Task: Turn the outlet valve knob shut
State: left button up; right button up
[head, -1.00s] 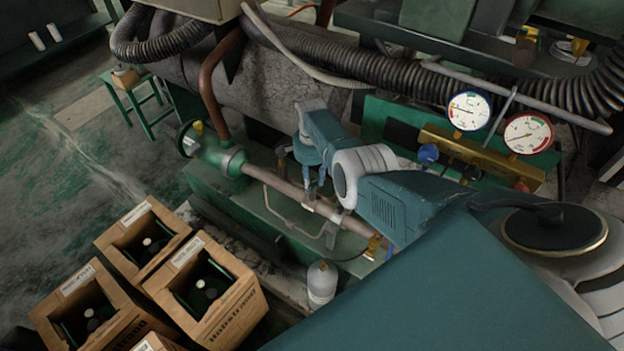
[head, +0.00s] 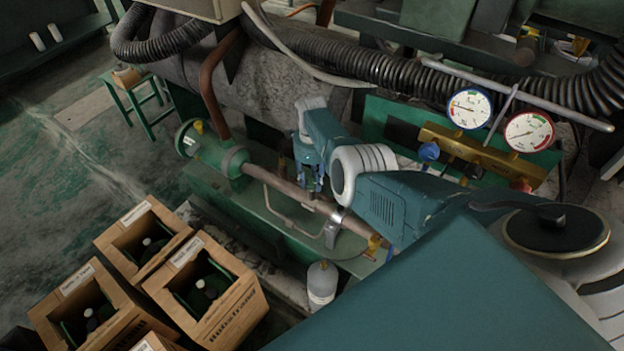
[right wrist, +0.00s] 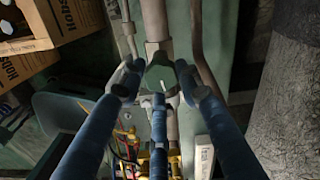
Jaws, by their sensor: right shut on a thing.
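My right gripper (head: 313,182) reaches down onto the pipe (head: 278,185) in the head view. The knob sits over the pipe (right wrist: 155,22), which shows in the same view. In the head view the gripper hides the knob. My left gripper is in neither view.
Two round gauges (head: 468,108) (head: 529,131) stand on a brass manifold (head: 460,150) with a blue knob (head: 428,151). A grey bottle (head: 321,282) stands below the pipe. Open cardboard boxes (head: 232,318) with bottles are at lower left. Clear floor (head: 60,190) lies farther left.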

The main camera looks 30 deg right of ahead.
aim_at(309, 182)
jog(key=shift+a+f+m, duration=0.1)
jog(key=shift+a+m, duration=0.3)
jog(key=shift+m, duration=0.2)
jog(key=shift+w, duration=0.15)
jog(key=o, duration=1.1)
jog(key=shift+w, duration=0.1)
jog(key=shift+o, duration=0.2)
jog(key=shift+d, duration=0.15)
jog(key=shift+d+r, duration=0.1)
jog(key=shift+r, duration=0.35)
notch_tip(309, 182, up, 11)
jog(key=shift+a, duration=0.2)
